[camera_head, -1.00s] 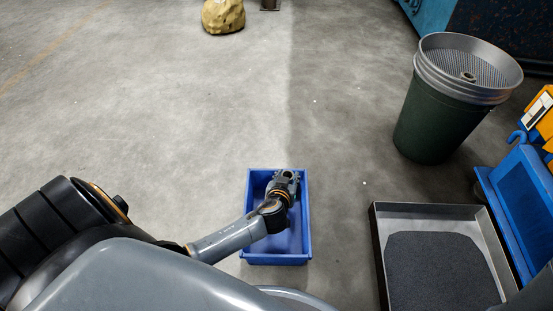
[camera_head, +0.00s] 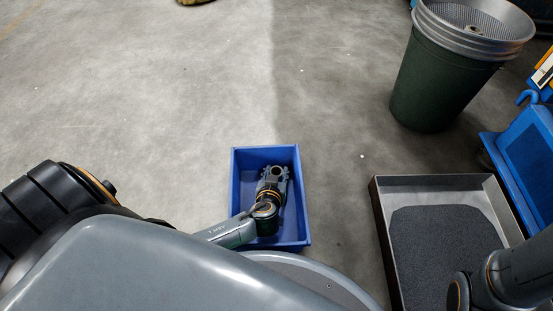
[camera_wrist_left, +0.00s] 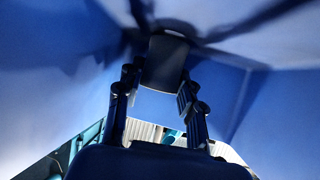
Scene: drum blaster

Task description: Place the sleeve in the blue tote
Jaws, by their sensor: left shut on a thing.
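The blue tote (camera_head: 235,195) stands on the floor in the lower middle of the head view, and its blue walls (camera_wrist_left: 60,60) fill most of the left wrist view. My left gripper (camera_head: 275,173) reaches over the tote's near rim and is inside its outline. It is shut on the sleeve (camera_head: 279,171), a small dark ring-shaped piece. In the left wrist view the sleeve (camera_wrist_left: 166,62) is a dark, shadowed block between the fingertips. I cannot tell whether it touches the tote floor. My right gripper is out of view; only part of that arm shows at bottom right.
A shallow metal tray (camera_head: 377,215) with dark grit lies right of the tote. A green drum (camera_head: 435,90) topped by a grey sieve (camera_head: 475,22) stands behind it. Blue equipment (camera_head: 525,165) lines the right edge. The floor behind and left of the tote is clear.

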